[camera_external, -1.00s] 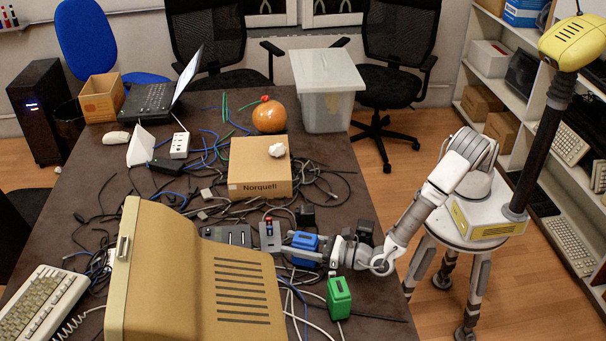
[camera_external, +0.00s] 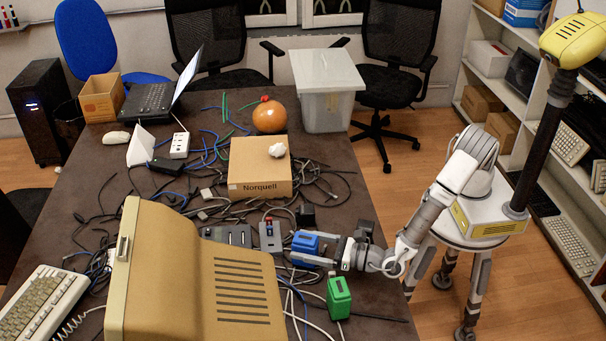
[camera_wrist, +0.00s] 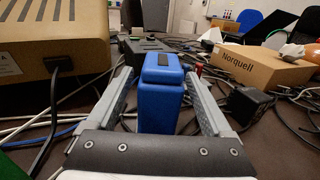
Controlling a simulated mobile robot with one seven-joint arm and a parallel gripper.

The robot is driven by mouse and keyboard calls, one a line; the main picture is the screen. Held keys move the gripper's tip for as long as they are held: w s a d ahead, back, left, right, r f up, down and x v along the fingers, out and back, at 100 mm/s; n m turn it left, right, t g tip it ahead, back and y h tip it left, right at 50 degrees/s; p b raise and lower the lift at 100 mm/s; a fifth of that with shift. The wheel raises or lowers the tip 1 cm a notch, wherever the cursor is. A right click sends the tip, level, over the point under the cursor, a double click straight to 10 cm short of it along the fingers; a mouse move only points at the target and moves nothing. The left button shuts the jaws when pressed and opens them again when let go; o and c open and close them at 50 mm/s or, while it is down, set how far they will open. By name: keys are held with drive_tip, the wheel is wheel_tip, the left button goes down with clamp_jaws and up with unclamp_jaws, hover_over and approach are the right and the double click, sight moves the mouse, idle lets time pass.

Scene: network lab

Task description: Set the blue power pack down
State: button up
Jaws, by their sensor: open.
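The blue power pack (camera_external: 305,247) stands upright on the cluttered table, just left of my gripper (camera_external: 312,251). In the wrist view the blue power pack (camera_wrist: 161,95) stands between the two fingers of my gripper (camera_wrist: 160,88). The fingers are spread, with a gap visible on either side of the pack. The pack's lower front is partly hidden by the gripper body. Whether its base fully meets the table cannot be seen.
A green power pack (camera_external: 339,297) stands close in front. A beige computer case (camera_external: 200,275) is to the left. The Norquell box (camera_external: 260,170) is further back.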

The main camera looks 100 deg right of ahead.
drive_tip(key=p+v, duration=0.1)
drive_tip(key=v, duration=0.8)
drive_tip(key=shift+s, duration=0.1)
drive_tip(key=shift+r+p, duration=0.15)
drive_tip(key=shift+p, duration=0.25)
